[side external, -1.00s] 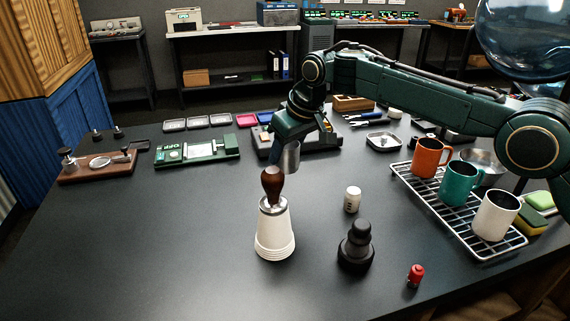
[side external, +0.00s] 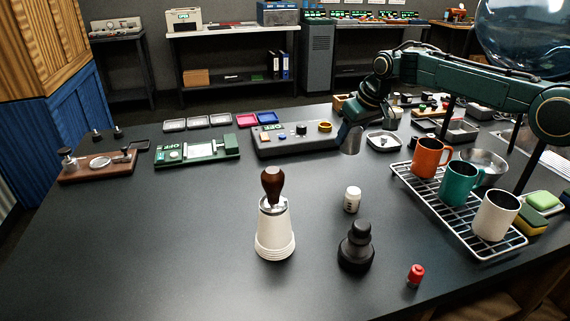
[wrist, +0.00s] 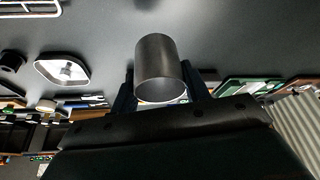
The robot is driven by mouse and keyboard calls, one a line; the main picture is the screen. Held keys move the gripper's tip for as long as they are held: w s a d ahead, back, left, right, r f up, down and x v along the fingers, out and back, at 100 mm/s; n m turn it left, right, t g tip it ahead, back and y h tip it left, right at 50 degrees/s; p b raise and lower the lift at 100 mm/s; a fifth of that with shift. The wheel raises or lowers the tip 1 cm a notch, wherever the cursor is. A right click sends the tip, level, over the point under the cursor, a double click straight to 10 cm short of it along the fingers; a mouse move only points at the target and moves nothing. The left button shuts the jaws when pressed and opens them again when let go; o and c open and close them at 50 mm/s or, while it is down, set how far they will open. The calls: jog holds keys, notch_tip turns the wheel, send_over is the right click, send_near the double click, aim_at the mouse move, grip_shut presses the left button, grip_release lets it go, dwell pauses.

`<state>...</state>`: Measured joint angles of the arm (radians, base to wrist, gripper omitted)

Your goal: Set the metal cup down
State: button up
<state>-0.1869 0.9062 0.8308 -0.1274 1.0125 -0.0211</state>
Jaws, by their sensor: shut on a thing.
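The metal cup (side external: 351,140) is a plain grey cylinder, held above the dark table in the side external view. In the wrist view the metal cup (wrist: 158,68) sits between the two dark fingers. My gripper (side external: 345,129) is shut on the cup and hangs near the grey box with knobs. In the wrist view my gripper (wrist: 160,92) has one finger on each side of the cup. The cup appears slightly tilted in the side view. The exact gap between cup and table cannot be told.
A wire rack (side external: 414,192) with orange, teal and white mugs stands at right. A small white bottle (side external: 352,198), a black tamper-like piece (side external: 355,247) and a white grinder (side external: 274,232) stand in front. A small white tray (side external: 383,139) lies close right. The left-centre table is clear.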

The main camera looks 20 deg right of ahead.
jog(key=shift+w+d, duration=0.15)
jog(key=shift+d, duration=0.85)
jog(key=shift+f, duration=4.05)
jog(key=shift+f, duration=0.15)
jog(key=o, duration=1)
jog(key=shift+s+r, duration=0.2)
jog(key=shift+r, duration=0.5)
jog(key=v, duration=1.1)
jog(key=shift+f, duration=0.1)
